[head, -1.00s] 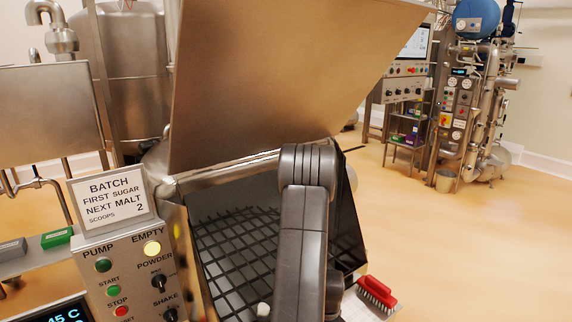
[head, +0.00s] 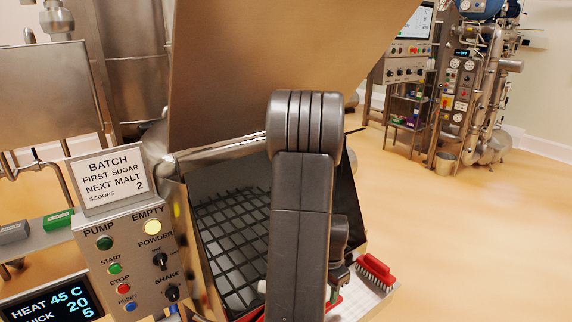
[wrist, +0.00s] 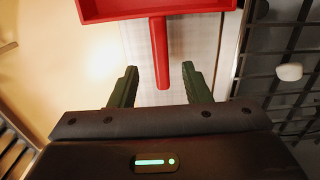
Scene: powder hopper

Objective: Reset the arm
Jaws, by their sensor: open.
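My arm (head: 302,200) stands in front of the hopper in the head view and hides most of my gripper. In the wrist view my gripper (wrist: 160,88) is open, with its two dark green fingers apart. The end of the handle of a red scoop (wrist: 158,40) shows between the fingertips, with a gap on each side. I cannot tell how far the scoop is from the fingers in height. The scoop lies over a pale surface.
The hopper's black grid (head: 225,235) is left of my arm, under its raised lid (head: 270,70). A red brush (head: 376,268) lies on the pale shelf at right. The control panel (head: 135,265) is at left. Open floor (head: 480,240) extends right.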

